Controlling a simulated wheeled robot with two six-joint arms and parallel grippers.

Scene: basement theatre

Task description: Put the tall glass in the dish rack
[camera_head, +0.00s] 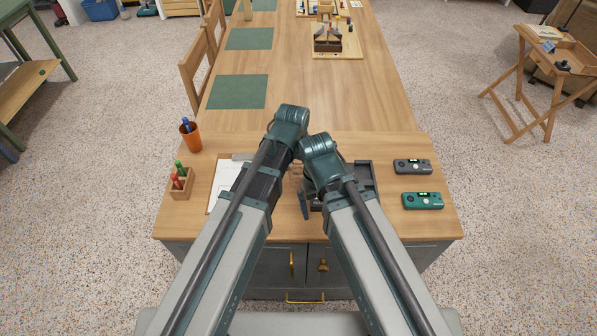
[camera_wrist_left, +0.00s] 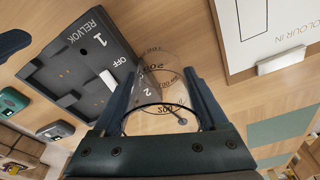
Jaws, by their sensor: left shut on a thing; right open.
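My left gripper (camera_wrist_left: 163,113) is shut on a clear round glass (camera_wrist_left: 160,92) with dark printed marks, including "200". It holds the glass between its fingers over the table; how high is hard to tell. In the head view the glass and most of both grippers are hidden by my forearms and wrists. My right gripper (camera_head: 304,205) is lower, with a dark finger over the table's near part, and it is open. I see no dish rack in either view.
Teal (camera_head: 423,201) and grey (camera_head: 412,167) devices sit at right. An orange cup (camera_head: 190,137) and a wooden pen holder (camera_head: 180,186) stand at left. The table's middle is clear.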

